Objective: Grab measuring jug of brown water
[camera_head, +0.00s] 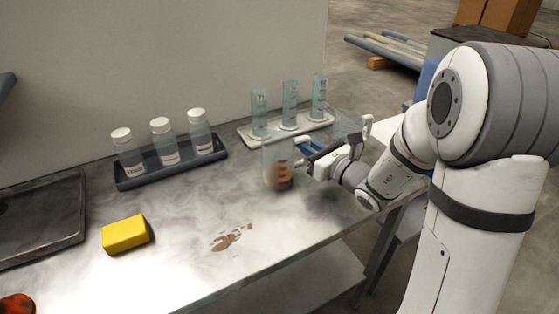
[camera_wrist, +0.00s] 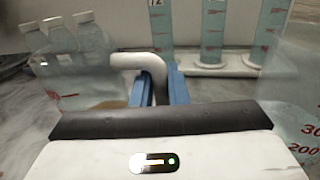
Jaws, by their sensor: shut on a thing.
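The clear measuring jug of brown water (camera_head: 278,168) is near the middle of the bench in the head view, with brown liquid in its lower part. In the wrist view the jug (camera_wrist: 85,85) is at the left, and its pale curved handle (camera_wrist: 145,60) reaches between the blue fingers. My gripper (camera_head: 309,148) is on the jug's right side, and its fingers (camera_wrist: 158,90) are shut on the handle. The jug looks upright. I cannot tell whether its base touches the bench.
A second jug with clear liquid (camera_wrist: 295,120) is close on my gripper's right. Several cylinders stand on a white tray (camera_head: 259,135) behind. Capped bottles stand in a dark tray (camera_head: 128,182). A yellow sponge (camera_head: 125,233) and a brown spill (camera_head: 228,238) are in front.

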